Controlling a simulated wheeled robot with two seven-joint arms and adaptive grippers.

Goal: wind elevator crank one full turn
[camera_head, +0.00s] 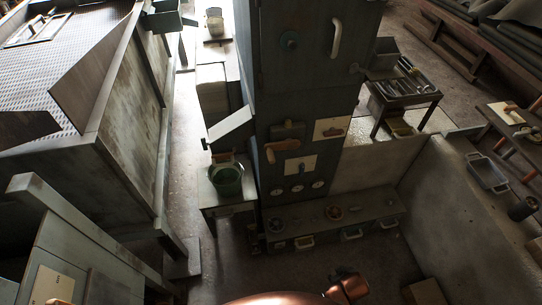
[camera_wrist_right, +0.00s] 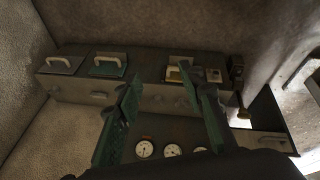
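A tall grey-green cabinet (camera_head: 308,85) stands in the middle of the head view. I cannot tell for sure which is the elevator crank. In the right wrist view my right gripper (camera_wrist_right: 160,70) has two green fingers spread apart, with nothing seen between them. Gauges (camera_wrist_right: 144,149) show near it. The crank cannot be made out there. My left gripper is not seen.
A low ledge (camera_head: 370,213) with round valves runs along the cabinet's foot. A tool table (camera_head: 405,92) stands behind right. A large metal-walled structure (camera_head: 125,125) fills the left. Floor shows in front of the ledge.

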